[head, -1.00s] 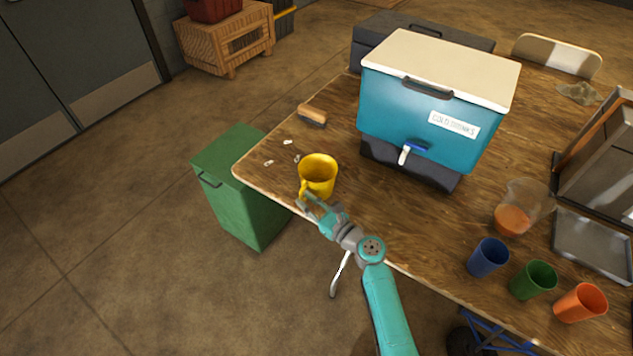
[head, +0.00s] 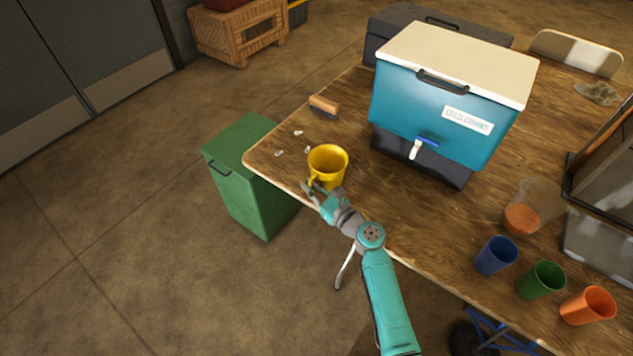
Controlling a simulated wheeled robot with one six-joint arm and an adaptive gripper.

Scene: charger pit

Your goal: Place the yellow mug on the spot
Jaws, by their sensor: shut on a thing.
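The yellow mug (head: 328,164) is upright at the left part of the wooden table (head: 400,225), near its front edge. My gripper (head: 317,190) is at the mug's near side, shut on its handle side; the fingers partly hide the handle. I cannot tell whether the mug's base touches the table or is slightly above it. No marked spot can be made out clearly in this view.
A teal cooler (head: 440,100) with a tap stands right of the mug. A brush (head: 324,107) and small white scraps (head: 299,133) lie behind it. Blue (head: 496,255), green (head: 541,279) and orange (head: 588,305) cups and a pitcher (head: 530,207) stand at right. A green bin (head: 245,180) stands left.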

